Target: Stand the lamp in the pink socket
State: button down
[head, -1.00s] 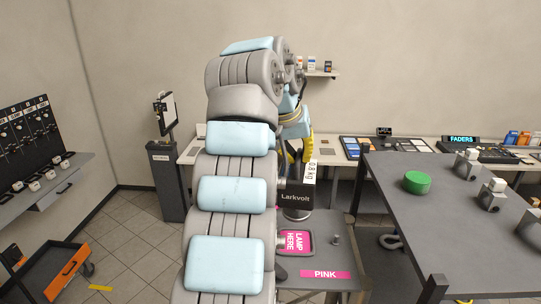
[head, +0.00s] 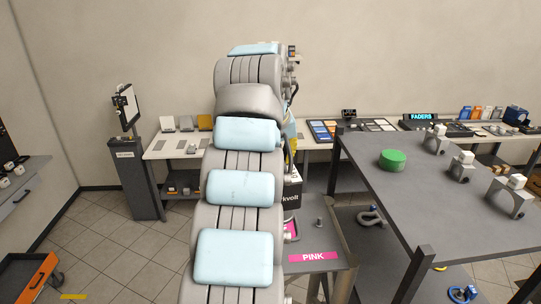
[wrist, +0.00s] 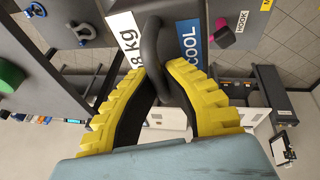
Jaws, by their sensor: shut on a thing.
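The lamp (head: 291,195) is a black box with white "Larkvolt" lettering, mostly hidden behind my arm in the head view. In the wrist view its handle (wrist: 150,45) is a dark loop, and the body carries a white weight label and a blue "COOL" label. The pink socket (head: 292,229) shows only as a sliver at my arm's edge, on a grey stand with a pink "PINK" label (head: 313,257). The lamp shows above the socket; the gap between them is hidden.
A dark table (head: 440,215) on the right bears a green cylinder (head: 393,160) and several grey clamps. A small upright peg (head: 319,222) stands on the stand beside the socket. A kiosk (head: 137,175) stands left, and a long bench (head: 178,150) runs along the back wall.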

jog(key=shift+f+b, duration=0.45)
jog(key=shift+f, duration=1.2)
jog(key=shift+f+b, duration=0.8)
jog(key=shift+b, duration=0.35)
dwell(0.4)
jog(key=c, duration=1.2)
grip_release()
jog(key=shift+o, duration=0.2)
